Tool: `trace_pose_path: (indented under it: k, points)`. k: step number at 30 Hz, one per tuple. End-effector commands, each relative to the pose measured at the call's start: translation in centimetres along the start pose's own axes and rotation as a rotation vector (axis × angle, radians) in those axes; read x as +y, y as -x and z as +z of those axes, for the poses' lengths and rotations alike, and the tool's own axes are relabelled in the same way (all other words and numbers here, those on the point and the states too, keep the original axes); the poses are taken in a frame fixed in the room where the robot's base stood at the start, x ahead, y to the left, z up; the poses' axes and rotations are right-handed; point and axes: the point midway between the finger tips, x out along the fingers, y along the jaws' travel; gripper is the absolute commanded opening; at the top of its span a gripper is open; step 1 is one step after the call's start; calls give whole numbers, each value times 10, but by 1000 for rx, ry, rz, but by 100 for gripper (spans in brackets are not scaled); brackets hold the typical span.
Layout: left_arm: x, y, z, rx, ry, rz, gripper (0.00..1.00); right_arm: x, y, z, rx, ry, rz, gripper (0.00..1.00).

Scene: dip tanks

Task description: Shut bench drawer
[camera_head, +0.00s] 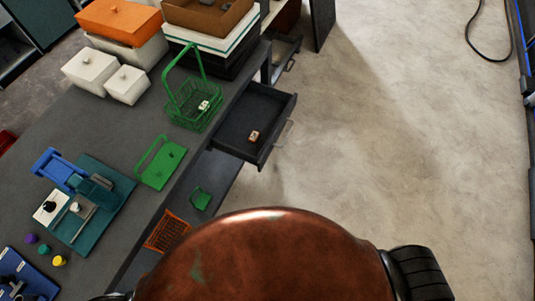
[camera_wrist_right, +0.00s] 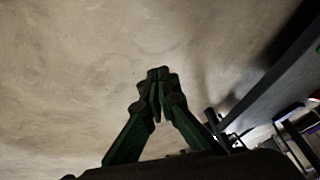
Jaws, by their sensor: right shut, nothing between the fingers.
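The bench drawer (camera_head: 236,125) is pulled out from the dark grey bench (camera_head: 108,130) in the head view. It has a pale bar handle (camera_head: 284,132) on its front, and a small brown block (camera_head: 254,136) lies inside. My right gripper (camera_wrist_right: 158,95) shows in the right wrist view, its green fingers shut together and empty, with bare floor behind it. I cannot tell how far it is from the drawer. Neither gripper shows in the head view.
A green wire basket (camera_head: 193,105) stands on the bench beside the drawer. White lidded boxes (camera_head: 90,68), an orange-lidded box (camera_head: 118,20) and a teal fixture (camera_head: 90,205) are also on the bench. Another drawer (camera_head: 287,52) stands partly out farther back. The floor (camera_head: 400,130) to the right is clear.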

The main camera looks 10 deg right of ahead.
Motion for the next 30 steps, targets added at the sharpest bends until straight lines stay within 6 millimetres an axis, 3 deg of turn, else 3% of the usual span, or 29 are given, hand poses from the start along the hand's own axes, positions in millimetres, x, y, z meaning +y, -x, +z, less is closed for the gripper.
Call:
trace_pose_path:
  k: [1,4,6,9,12,15,20,24,30]
  points:
    - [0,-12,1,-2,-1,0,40,-20,-8,-50,115,-86,-58,0]
    - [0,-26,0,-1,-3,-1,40,-66,5,-146,324,-296,-210,0]
    - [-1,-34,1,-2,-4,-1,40,-101,27,-206,443,-446,-339,0]
    - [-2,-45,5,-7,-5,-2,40,-145,69,-274,562,-653,-533,0]
    - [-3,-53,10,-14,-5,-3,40,-179,113,-320,625,-831,-709,0]
    - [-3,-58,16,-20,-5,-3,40,-201,149,-347,649,-966,-842,0]
    - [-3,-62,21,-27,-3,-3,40,-217,180,-367,655,-1079,-953,0]
    - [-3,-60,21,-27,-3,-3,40,-223,181,-378,655,-1099,-972,0]
    - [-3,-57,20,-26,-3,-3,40,-234,166,-408,656,-1096,-971,0]
